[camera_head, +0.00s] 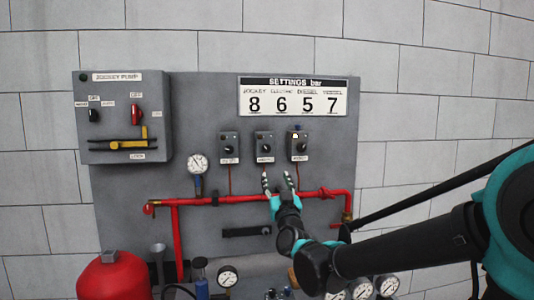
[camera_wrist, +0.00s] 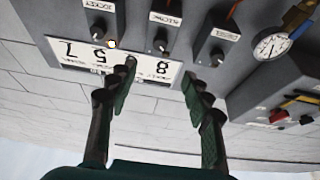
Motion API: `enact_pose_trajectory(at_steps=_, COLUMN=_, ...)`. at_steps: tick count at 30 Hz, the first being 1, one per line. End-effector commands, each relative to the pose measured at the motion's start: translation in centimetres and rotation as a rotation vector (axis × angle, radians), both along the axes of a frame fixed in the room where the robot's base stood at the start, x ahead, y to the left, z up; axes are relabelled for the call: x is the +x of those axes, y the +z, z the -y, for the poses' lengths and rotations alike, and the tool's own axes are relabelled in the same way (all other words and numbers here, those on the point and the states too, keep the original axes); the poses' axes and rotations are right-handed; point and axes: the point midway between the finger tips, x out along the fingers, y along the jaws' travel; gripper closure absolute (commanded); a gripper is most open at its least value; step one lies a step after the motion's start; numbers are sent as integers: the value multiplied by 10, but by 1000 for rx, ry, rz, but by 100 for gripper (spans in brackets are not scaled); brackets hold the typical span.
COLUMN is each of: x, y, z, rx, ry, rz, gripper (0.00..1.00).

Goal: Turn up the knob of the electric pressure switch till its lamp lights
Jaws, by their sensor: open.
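Three dark pressure switches with round knobs hang in a row on the grey panel. I take the middle one (camera_head: 264,147) as the electric switch, as its small label seems to read; it also shows in the wrist view (camera_wrist: 174,25). Its black knob (camera_wrist: 160,42) is in sight and no lit lamp shows on it. My gripper (camera_head: 277,180) is open and empty, just below the middle switch in the head view. In the wrist view its fingertips (camera_wrist: 159,74) are spread on either side of that knob's line, apart from it.
The right switch (camera_head: 299,147) has a bright lamp; the left switch (camera_head: 229,148) shows none. A settings board (camera_head: 293,97) reads 8, 6, 5, 7. A red pipe (camera_head: 240,199) runs below the switches. A gauge (camera_head: 197,163) and the jockey pump box (camera_head: 122,117) stand left.

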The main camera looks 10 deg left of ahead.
Motion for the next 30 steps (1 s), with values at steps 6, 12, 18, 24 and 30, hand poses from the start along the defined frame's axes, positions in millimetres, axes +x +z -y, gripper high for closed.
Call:
enact_pose_trajectory(at_steps=6, x=21, y=9, z=-6, rx=-4, ry=-1, rz=1, gripper=50)
enact_pose_trajectory(at_steps=12, x=56, y=24, z=-16, rx=-5, ry=-2, rz=0, gripper=50)
enact_pose_trajectory(at_steps=18, x=91, y=39, z=-26, rx=-4, ry=-2, rz=1, gripper=50)
enact_pose_trajectory(at_steps=24, x=124, y=53, z=-35, rx=-3, ry=0, rz=1, gripper=50)
enact_pose_trajectory(at_steps=30, x=145, y=62, z=-42, rx=-4, ry=-1, rz=0, gripper=50)
